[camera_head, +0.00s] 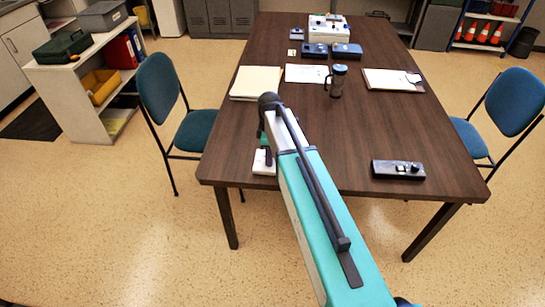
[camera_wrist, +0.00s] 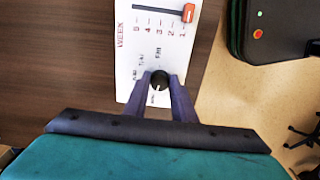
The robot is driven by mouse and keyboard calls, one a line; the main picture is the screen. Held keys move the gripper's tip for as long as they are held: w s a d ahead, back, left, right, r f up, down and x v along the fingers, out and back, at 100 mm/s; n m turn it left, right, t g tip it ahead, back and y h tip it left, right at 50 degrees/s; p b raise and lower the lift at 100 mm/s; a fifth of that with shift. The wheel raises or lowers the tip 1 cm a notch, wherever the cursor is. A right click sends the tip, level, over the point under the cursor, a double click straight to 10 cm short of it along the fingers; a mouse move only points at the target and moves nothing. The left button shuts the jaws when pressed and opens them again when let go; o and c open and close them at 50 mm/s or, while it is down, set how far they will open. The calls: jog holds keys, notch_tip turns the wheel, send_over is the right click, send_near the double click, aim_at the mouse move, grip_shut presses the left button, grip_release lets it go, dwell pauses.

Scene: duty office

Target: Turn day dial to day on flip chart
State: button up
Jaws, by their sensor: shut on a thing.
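The day dial (camera_wrist: 160,77) is a small black round knob on a white panel (camera_wrist: 128,60), seen in the wrist view. A pale pointer mark shows on the knob's lower side; small day labels surround it, with FRI readable and others blurred or covered. My gripper (camera_wrist: 159,82) is shut on the knob, one finger on each side. The panel also carries a WEEK scale with a red slider (camera_wrist: 188,13) near 1. In the head view the panel (camera_head: 263,168) lies at the table's front left, mostly hidden by my arm. I cannot make out a flip chart.
Blue chairs (camera_head: 200,130) stand on both sides.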

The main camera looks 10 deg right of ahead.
jog(key=o, duration=1.1)
jog(key=shift+c, duration=0.2)
jog(key=shift+r, duration=0.1)
jog(key=shift+w+r, duration=0.1)
jog(key=shift+r, duration=0.65)
notch_tip(320, 180, up, 12)
jog(key=b, duration=0.2)
jog(key=shift+s, duration=0.2)
